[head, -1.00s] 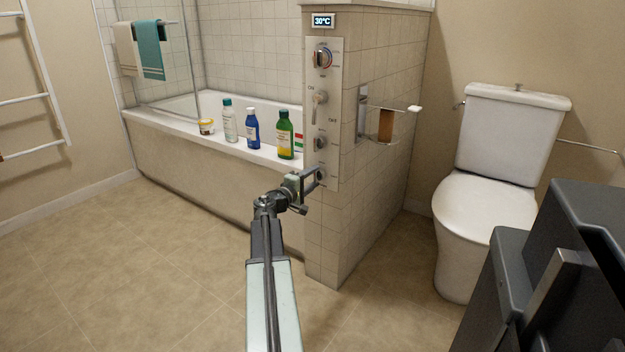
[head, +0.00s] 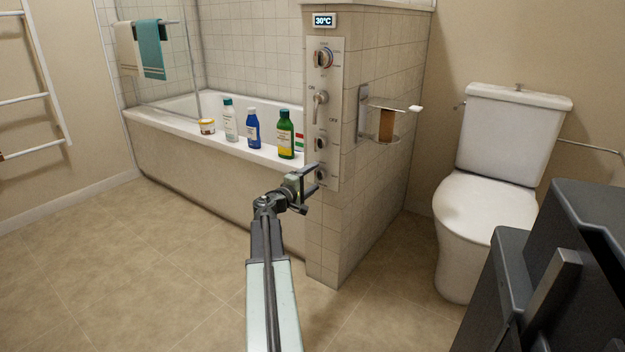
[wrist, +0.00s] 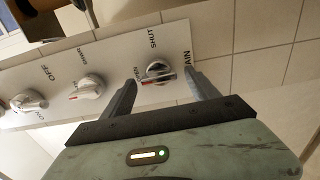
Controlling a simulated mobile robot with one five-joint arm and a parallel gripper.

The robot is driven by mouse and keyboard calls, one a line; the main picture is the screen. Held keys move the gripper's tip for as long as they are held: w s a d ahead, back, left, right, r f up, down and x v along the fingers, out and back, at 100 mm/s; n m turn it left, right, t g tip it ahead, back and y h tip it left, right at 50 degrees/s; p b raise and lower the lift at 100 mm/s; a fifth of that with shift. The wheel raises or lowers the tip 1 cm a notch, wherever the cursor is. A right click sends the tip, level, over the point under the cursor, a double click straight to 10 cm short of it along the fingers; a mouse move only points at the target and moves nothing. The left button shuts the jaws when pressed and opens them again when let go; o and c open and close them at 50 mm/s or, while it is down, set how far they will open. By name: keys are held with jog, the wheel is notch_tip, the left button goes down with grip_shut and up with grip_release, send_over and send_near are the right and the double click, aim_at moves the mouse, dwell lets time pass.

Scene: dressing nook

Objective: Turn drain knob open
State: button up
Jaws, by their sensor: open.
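The drain knob (head: 321,174) is the lowest control on the white wall panel. In the wrist view the drain knob (wrist: 158,72) is round and silvery with a red mark, beside the words OPEN, SHUT and a partly hidden DRAIN. My gripper (head: 312,178) is at the foot of the panel, in front of the knob. In the wrist view my gripper (wrist: 160,78) is open, with one finger on each side of the knob. A gap shows between the knob and both fingers.
The panel (head: 335,100) also carries a temperature dial (head: 322,58), an ON/OFF lever (head: 319,105) and another knob (head: 322,143). Bottles, including a green one (head: 285,135), stand on the bathtub rim (head: 180,130). A glass shelf (head: 392,107) juts from the side wall. The floor is clear.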

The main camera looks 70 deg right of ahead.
jog(key=v, duration=0.7)
jog(key=shift+a, duration=0.3)
jog(key=shift+w, duration=0.1)
